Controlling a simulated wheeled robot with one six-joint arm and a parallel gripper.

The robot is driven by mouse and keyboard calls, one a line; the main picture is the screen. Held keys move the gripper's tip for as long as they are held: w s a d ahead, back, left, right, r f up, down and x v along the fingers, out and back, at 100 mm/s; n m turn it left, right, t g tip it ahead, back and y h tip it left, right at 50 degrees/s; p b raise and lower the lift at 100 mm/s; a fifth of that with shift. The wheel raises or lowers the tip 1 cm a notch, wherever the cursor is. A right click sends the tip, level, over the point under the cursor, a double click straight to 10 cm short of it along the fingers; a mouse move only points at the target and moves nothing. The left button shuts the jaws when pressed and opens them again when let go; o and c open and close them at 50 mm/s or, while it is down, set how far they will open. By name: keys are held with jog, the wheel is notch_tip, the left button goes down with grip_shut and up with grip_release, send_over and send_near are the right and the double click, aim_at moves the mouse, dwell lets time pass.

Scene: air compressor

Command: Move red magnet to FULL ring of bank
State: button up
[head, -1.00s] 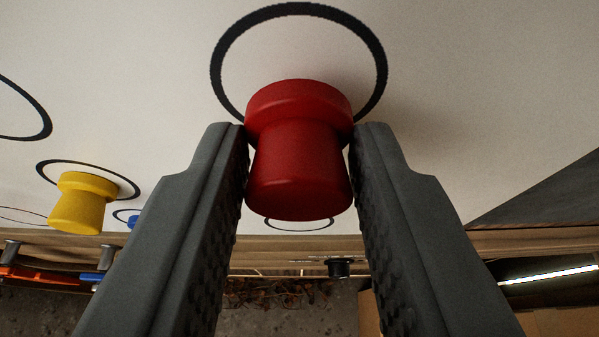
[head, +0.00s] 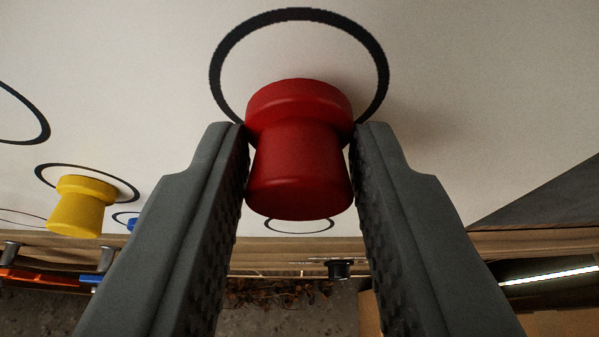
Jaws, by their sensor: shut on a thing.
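The red magnet (head: 300,150) is a mushroom-shaped knob in the middle of the head view. My gripper (head: 300,132) is shut on it, with one dark finger on each side. A large black ring (head: 299,14) is drawn on the white board (head: 480,80) around and above the magnet in the picture. The magnet overlaps the lower part of this ring. I cannot tell whether the magnet touches the board. No ring labels are readable, and the magnet hides part of the ring.
A yellow magnet (head: 80,208) sits at a smaller ring at left, with a blue magnet (head: 132,224) beside it. Another ring (head: 300,226) shows below the red magnet. A wooden edge (head: 420,245) borders the board. A black knob (head: 339,270) lies beyond it.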

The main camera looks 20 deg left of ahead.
jog(key=shift+w+a, duration=0.15)
jog(key=shift+w, duration=0.25)
dwell(0.5)
dwell(0.3)
jog(key=o, duration=1)
jog(key=v, duration=1.7)
jog(key=s+a+f+m+t+h, duration=0.1)
jog(key=s+a+f, duration=0.2)
jog(key=s, duration=0.6)
jog(key=s+a+f+m+t+h, duration=0.1)
jog(key=s+a+f+t, duration=0.1)
jog(key=s+f, duration=0.6)
jog(key=s+a+f+m+t+h, duration=0.1)
jog(key=s+a+f, duration=0.3)
jog(key=s, duration=0.6)
jog(key=shift+s+a+f+h, duration=0.1)
jog(key=shift+s+f+h, duration=0.1)
jog(key=shift+f, duration=0.35)
jog(key=shift+s+a+f+h, duration=0.1)
jog(key=shift+f+h, duration=0.1)
jog(key=shift+f, duration=0.35)
